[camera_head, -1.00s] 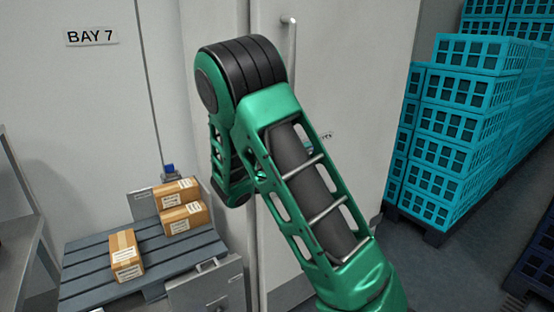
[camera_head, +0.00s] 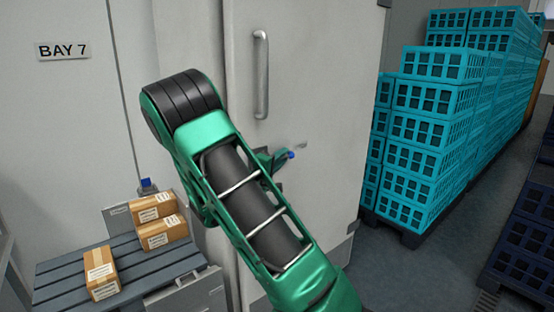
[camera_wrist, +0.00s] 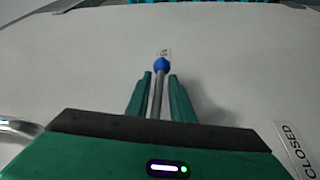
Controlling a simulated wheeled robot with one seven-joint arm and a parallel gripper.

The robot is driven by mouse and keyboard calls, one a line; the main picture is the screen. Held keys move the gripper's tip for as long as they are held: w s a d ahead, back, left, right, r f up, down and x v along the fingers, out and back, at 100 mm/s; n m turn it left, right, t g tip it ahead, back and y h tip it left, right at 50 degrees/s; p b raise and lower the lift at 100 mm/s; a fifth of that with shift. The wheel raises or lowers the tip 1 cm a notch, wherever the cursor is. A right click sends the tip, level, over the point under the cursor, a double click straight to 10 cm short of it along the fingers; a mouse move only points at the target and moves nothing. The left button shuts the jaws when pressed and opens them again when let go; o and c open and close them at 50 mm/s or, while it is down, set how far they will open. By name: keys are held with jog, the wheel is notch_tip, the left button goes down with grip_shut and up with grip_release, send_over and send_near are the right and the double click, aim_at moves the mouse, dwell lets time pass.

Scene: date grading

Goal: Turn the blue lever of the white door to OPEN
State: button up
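The white door (camera_head: 325,100) stands upright in the middle of the head view. Its lever shows in the wrist view as a grey rod with a blue knob (camera_wrist: 162,65), pointing up the picture at a small label whose text is too small to read. The blue knob also shows in the head view (camera_head: 290,155), pointing right. A CLOSED label (camera_wrist: 291,150) lies well to the right of the lever in the wrist view. My gripper (camera_wrist: 160,82) is open, with one finger on each side of the rod and narrow gaps visible. My arm hides part of the door.
A vertical grey handle (camera_head: 261,75) sits on the door above the lever. A pallet with several cartons (camera_head: 157,207) is at the lower left. Stacked turquoise crates (camera_head: 430,130) stand right of the door. Floor (camera_head: 400,270) is clear between door and crates.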

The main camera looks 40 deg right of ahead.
jog(key=shift+o, duration=0.4)
jog(key=shift+d, duration=0.1)
jog(key=shift+a, duration=0.35)
jog(key=v, duration=1)
jog(key=shift+s+f, duration=0.1)
jog(key=shift+s, duration=0.05)
